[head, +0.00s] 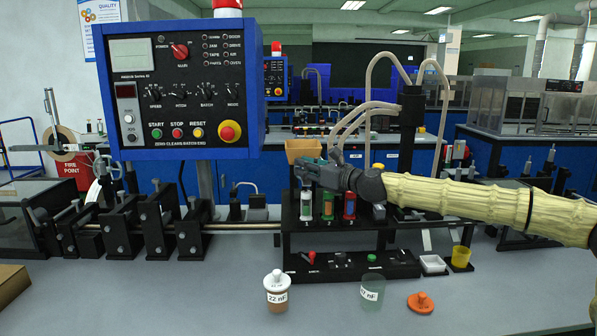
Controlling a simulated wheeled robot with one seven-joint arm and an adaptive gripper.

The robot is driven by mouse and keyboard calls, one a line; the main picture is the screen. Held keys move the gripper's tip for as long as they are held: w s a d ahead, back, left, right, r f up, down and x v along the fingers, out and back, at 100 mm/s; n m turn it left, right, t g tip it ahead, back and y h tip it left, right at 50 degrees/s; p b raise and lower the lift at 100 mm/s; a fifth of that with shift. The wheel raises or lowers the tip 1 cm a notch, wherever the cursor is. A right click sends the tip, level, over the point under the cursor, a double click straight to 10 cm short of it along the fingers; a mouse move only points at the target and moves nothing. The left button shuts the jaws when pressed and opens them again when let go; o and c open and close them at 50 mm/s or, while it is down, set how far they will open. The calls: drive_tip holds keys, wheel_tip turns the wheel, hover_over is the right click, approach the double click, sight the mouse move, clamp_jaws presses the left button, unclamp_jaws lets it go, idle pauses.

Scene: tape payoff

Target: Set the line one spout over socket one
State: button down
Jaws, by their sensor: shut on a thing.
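My gripper (305,172) is shut just above the left end of the black rack (330,238), over the place marked 1. It appears to hold the line one spout, which its fingers mostly hide. Pale hoses (362,112) curve from a black post (411,120) down behind my gripper. Socket one (306,206), with a white and green insert, is directly below the fingers. A green-orange insert (328,205) stands at 2 and a red one (349,206) at 3. The gap between the spout and socket one cannot be told.
A control panel (180,90) hangs at left above a row of black clamps (140,222). A lidded jar (277,290), a clear jar (372,292) and an orange lid (420,302) stand in front. A yellow cup (461,256) is right. The front bench is mostly clear.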

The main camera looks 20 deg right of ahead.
drive_tip(key=shift+d, duration=0.1)
drive_tip(key=c, duration=1.4)
unclamp_jaws()
drive_tip(key=shift+d, duration=0.1)
drive_tip(key=shift+v, duration=5.9)
drive_tip(key=shift+f, duration=0.1)
